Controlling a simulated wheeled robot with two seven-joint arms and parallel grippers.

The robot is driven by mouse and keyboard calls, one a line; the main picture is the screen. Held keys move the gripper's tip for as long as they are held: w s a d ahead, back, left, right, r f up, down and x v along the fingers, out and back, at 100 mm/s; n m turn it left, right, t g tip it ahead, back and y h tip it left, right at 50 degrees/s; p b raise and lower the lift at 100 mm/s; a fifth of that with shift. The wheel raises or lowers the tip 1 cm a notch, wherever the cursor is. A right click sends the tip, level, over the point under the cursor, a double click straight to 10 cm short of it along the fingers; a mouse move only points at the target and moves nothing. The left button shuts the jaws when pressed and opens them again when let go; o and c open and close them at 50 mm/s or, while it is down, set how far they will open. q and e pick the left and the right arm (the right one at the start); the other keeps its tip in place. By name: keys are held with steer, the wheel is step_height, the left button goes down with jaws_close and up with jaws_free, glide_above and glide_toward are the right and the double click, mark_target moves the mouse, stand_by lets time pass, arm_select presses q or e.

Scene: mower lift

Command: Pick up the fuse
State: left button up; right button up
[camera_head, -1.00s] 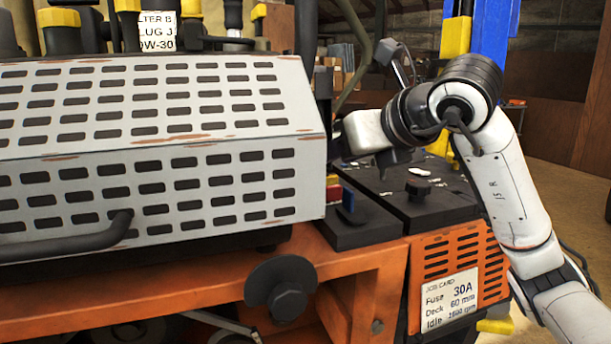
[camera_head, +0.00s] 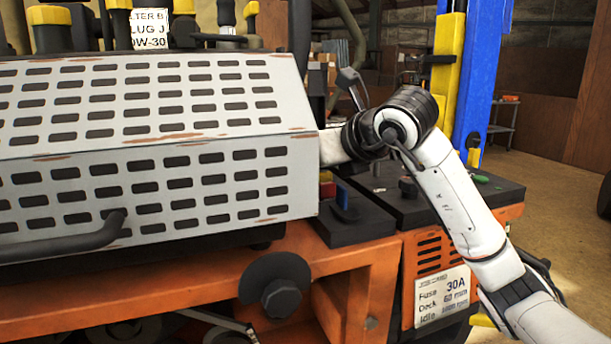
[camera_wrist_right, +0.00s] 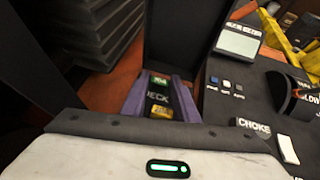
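In the head view, small red (camera_head: 327,190), yellow (camera_head: 325,176) and blue (camera_head: 346,198) pieces that look like fuses stand by a black block (camera_head: 355,222). My right arm reaches in from the right, and its gripper is hidden behind the perforated guard. In the right wrist view, my right gripper (camera_wrist_right: 158,95) is open, with a finger on either side of a green piece (camera_wrist_right: 160,80) and a yellow piece (camera_wrist_right: 160,112). Lettering reading "HECK" lies between them. I cannot tell whether the fingers touch either piece. My left gripper is out of view.
The perforated grey guard (camera_head: 150,175) fills the left. A job card (camera_head: 441,297) reads "Fuse 30A". A black panel with a "CHOKE" label (camera_wrist_right: 254,126), a small display (camera_wrist_right: 238,40) and small switches (camera_wrist_right: 226,85) lies right of my gripper. A blue post (camera_head: 484,70) stands behind.

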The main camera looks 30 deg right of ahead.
steer(key=c, duration=0.5)
